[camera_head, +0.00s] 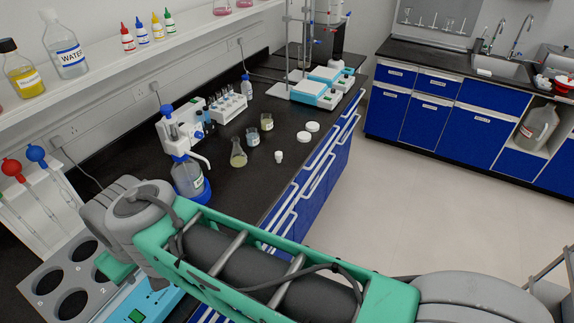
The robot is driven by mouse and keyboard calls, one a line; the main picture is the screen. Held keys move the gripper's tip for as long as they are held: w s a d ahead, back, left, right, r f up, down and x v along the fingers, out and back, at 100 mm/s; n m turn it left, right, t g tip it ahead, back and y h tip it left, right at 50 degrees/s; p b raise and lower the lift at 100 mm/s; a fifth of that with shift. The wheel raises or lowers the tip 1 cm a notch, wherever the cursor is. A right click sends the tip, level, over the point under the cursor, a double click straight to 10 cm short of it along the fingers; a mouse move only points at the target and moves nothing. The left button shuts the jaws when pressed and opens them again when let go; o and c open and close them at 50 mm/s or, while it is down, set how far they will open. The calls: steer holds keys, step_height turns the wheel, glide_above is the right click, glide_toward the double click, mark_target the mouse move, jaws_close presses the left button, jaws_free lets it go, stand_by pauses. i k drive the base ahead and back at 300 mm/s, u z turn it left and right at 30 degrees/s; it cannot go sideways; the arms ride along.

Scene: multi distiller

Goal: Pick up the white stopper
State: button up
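A small white stopper-like piece (278,157) stands on the black bench top, near its front edge. It is small in this view, so its exact shape is hard to tell. Two flat white discs lie behind it to the right, one farther back (312,126) and one nearer (304,136). A conical flask with yellowish liquid (238,156) stands to its left. My arm crosses the lower part of the view, in front of the bench. My gripper's fingers are not visible.
Two small beakers (252,136) (267,122) stand behind the flask. A blue-topped dispenser bottle (187,178) is at left, with a rack of small bottles (228,106) behind. A hotplate-like unit (313,92) with stands is farther back. Bare bench top surrounds the white piece.

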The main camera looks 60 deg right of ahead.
mark_target(279, 155)
steer(key=z, duration=0.1)
steer(key=k, duration=0.85)
steer(key=z, duration=1.35)
steer(key=i, duration=0.5)
